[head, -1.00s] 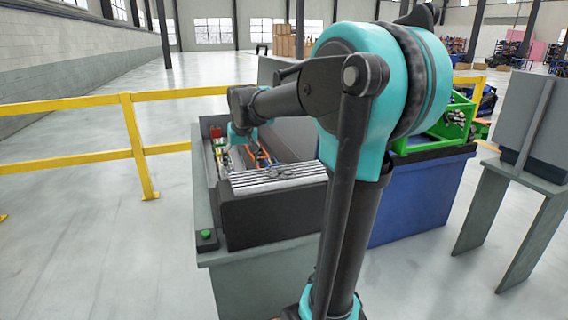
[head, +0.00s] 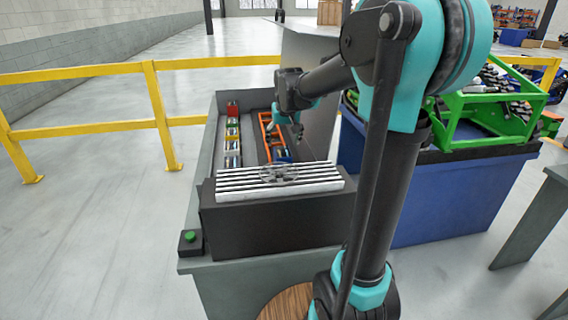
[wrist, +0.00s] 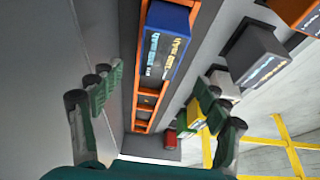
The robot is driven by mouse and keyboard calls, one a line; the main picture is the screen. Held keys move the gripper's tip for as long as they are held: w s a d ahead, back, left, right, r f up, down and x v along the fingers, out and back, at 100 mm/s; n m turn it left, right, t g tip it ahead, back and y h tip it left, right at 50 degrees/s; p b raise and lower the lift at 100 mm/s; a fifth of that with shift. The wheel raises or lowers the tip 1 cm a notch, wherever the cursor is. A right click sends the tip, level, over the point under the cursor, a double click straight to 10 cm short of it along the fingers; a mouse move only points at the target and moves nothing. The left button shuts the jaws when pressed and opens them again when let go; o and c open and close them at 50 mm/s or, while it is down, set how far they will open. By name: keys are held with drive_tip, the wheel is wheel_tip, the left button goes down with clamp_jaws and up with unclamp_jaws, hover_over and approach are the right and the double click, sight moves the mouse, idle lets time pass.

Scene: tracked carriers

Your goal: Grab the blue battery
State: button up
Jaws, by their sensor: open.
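The blue battery (wrist: 166,42), with a grey label side, sits in an orange tracked carrier (wrist: 144,98) near the top middle of the wrist view. In the head view it is a small blue patch (head: 283,155) in the orange carrier, just behind the ribbed metal top, partly hidden. My gripper (wrist: 158,86) is open, with its fingers spread wide to the left and right and nothing between them. In the head view my gripper (head: 297,130) hangs over the right-hand channel, close to the orange carrier. I see no contact with the battery.
A second row of batteries, including a red one (head: 233,108), runs along the left channel. A grey wall (head: 318,85) stands close to the right of my gripper. The ribbed metal top (head: 275,179) lies in front. A green-framed rack (head: 490,115) stands further right.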

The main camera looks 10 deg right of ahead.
sight(283, 151)
drive_tip(key=shift+s+x, duration=0.15)
drive_tip(key=shift+x, duration=1.45)
drive_tip(key=shift+s+x, duration=0.1)
drive_tip(key=shift+x, duration=1.55)
drive_tip(key=shift+f, duration=0.35)
clamp_jaws()
